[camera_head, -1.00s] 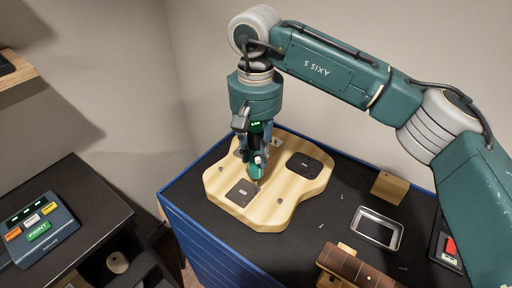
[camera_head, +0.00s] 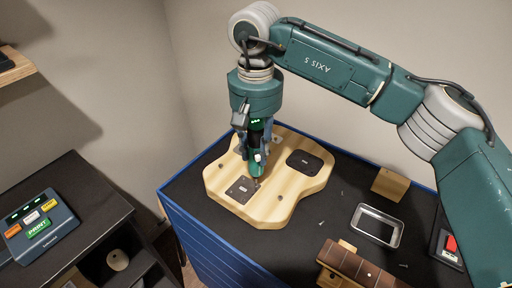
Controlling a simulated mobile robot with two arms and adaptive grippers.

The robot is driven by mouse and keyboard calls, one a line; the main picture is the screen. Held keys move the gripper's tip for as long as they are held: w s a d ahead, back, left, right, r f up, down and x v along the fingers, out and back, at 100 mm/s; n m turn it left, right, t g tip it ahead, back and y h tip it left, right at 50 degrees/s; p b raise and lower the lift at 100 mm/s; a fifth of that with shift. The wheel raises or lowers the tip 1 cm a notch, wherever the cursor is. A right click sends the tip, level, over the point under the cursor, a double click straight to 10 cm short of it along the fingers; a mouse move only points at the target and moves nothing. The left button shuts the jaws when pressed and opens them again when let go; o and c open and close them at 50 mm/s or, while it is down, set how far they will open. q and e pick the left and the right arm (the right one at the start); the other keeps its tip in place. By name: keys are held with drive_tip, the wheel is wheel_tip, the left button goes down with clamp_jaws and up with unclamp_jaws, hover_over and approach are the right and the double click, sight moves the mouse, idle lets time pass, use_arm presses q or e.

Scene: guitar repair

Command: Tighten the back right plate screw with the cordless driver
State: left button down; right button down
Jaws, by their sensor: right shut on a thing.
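The pale wooden guitar body (camera_head: 285,208) lies flat on the dark bench top. It has a dark plate (camera_head: 241,190) at its near left and a second dark plate (camera_head: 304,162) at its right. My right gripper (camera_head: 256,150) points down over the body and is shut on the green and dark cordless driver (camera_head: 256,166). The driver's tip is down near the right corner of the near left plate. The screw under the tip is too small to make out. My left gripper is not in view.
A metal tray (camera_head: 377,226) and a guitar neck (camera_head: 358,266) lie to the right on the bench top, with a few small loose parts around them. A tan block (camera_head: 390,184) stands behind the tray.

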sight(256, 128)
idle(0.8)
drive_tip(key=shift+s+f+b, duration=0.1)
drive_tip(key=shift+f+b, duration=0.45)
drive_tip(key=shift+b, duration=0.15)
idle(0.4)
drive_tip(key=shift+r+p, duration=0.3)
drive_tip(key=shift+r, duration=0.3)
drive_tip(key=shift+r+p, duration=2)
drive_tip(key=shift+r, duration=0.95)
